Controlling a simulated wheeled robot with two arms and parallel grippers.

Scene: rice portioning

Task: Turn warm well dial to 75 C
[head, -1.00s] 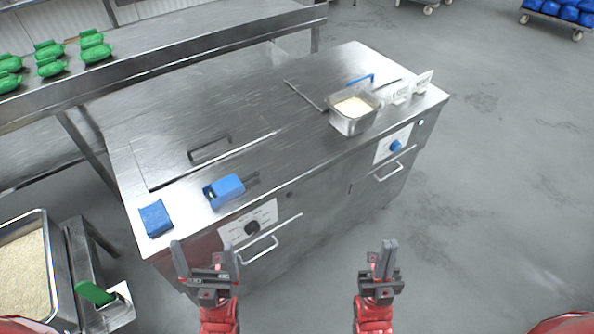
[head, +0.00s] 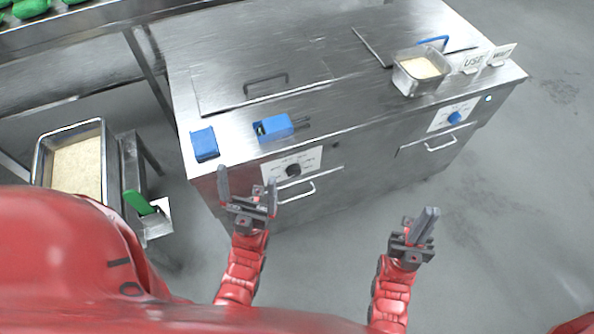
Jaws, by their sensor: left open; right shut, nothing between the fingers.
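Two dials are on the front of the steel counter (head: 370,150). A black dial (head: 293,170) sits on a white scale plate (head: 308,160) at the left. A blue dial (head: 455,117) sits on a second white plate (head: 440,121) at the right. The scale markings are too small to read. My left gripper (head: 247,190) is open and empty, in front of the counter and left of the black dial in the picture. My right gripper (head: 421,224) is shut and empty, below the blue dial in the picture. Neither gripper touches a dial.
On the counter are a blue block (head: 204,144), a blue device (head: 273,127), a steel pan (head: 406,84) and white label cards (head: 474,64). Drawer handles (head: 297,194) project below the dials. A rice tray (head: 40,165) and a green-handled tool (head: 138,202) are at left. The right floor is clear.

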